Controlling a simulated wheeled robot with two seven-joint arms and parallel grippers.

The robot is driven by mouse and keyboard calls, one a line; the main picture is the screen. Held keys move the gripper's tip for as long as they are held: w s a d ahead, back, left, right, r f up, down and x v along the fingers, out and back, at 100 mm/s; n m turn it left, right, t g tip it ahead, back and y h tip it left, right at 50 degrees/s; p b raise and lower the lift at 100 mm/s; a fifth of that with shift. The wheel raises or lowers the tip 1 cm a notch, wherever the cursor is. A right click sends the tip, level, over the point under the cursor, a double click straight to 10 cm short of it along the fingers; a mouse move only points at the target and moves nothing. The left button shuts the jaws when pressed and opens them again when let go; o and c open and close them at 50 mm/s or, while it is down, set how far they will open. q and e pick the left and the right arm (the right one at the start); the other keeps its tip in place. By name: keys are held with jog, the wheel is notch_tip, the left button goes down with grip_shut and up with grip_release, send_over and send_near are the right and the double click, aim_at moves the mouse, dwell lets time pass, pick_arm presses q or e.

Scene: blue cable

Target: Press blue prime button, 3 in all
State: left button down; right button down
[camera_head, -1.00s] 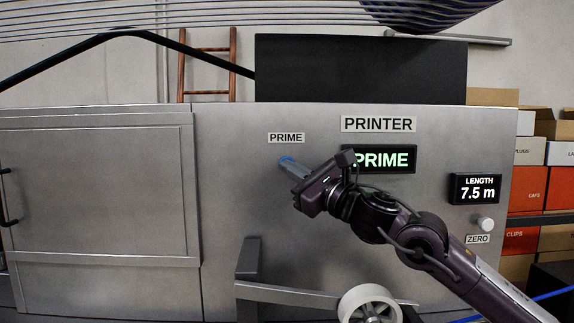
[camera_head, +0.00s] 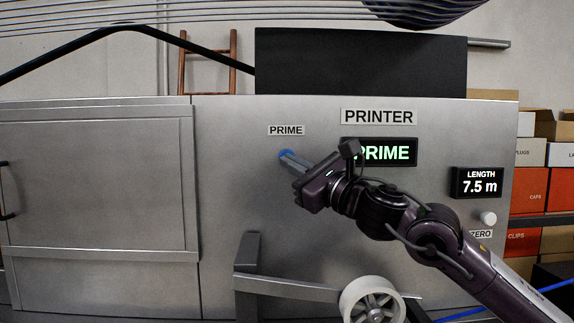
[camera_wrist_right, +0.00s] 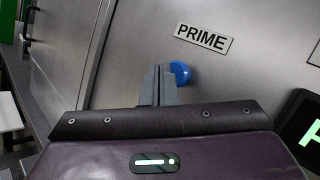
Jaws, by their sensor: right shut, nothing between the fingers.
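The blue prime button (camera_head: 285,154) is on the metal front of the printer (camera_head: 225,200), under a PRIME label (camera_head: 286,130). My right gripper (camera_head: 288,160) is shut and empty, its fingertips in front of the button and covering part of it in the head view. In the right wrist view the shut fingers (camera_wrist_right: 158,82) overlap the left edge of the blue button (camera_wrist_right: 181,72). I cannot tell whether they touch it. A display (camera_head: 390,153) right of the button reads PRIME in green. My left gripper is not in view.
A bracket (camera_head: 247,262) and a white roller (camera_head: 372,301) stand out low on the front. Boxes (camera_head: 535,190) are stacked at the right.

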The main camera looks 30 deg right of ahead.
jog(key=s+a+b, duration=0.1)
jog(key=s+b, duration=0.1)
jog(key=s, duration=0.1)
jog(key=s+a+b, duration=0.1)
jog(key=b, duration=0.1)
jog(key=shift+s+a, duration=0.15)
jog(key=shift+a, duration=0.15)
dwell(2.5)
jog(key=s+a+p, duration=0.1)
jog(key=p, duration=0.3)
jog(key=s+a+p, duration=0.1)
jog(key=s+p, duration=0.1)
jog(key=p, duration=0.3)
jog(key=shift+s+r, duration=0.1)
jog(key=shift+s, duration=0.15)
jog(key=shift+w, duration=0.1)
